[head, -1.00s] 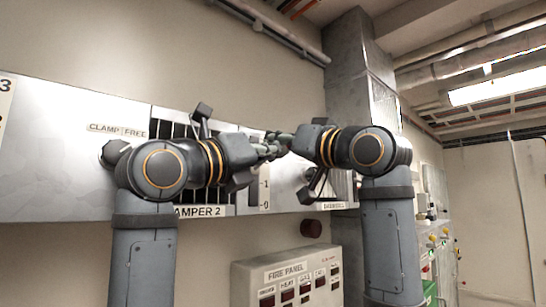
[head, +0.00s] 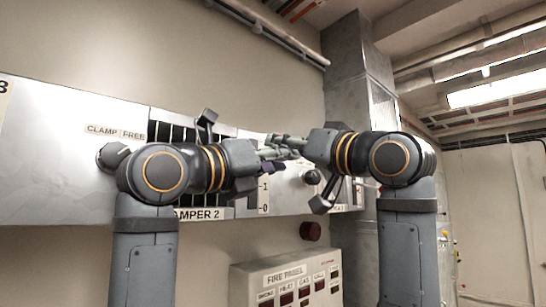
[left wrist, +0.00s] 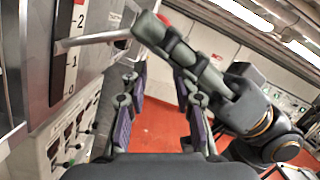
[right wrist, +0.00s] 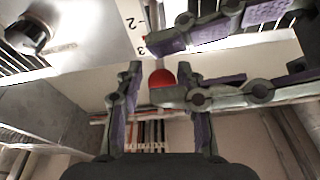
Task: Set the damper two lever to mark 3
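The damper two lever (left wrist: 95,39) is a metal bar sticking out past the scale plate (left wrist: 72,70) in the left wrist view. It crosses the plate between marks 1 and 2 there, though the angle is oblique. A red ball (right wrist: 161,78), apparently its knob, lies between my right gripper's fingers (right wrist: 160,95) in the right wrist view, near mark 3. A left finger partly covers it. My right gripper (head: 285,145) is open. My left gripper (head: 268,160) is also open, its fingers (left wrist: 160,100) spread with nothing between. Contact with the knob cannot be told.
The CLAMP/FREE knob (head: 113,156) is left of the damper 2 label (head: 198,214). Another dark knob (head: 312,176) sits below my right gripper. The fire panel (head: 287,278) stands below. Both grippers' fingers are crowded together before the wall panel.

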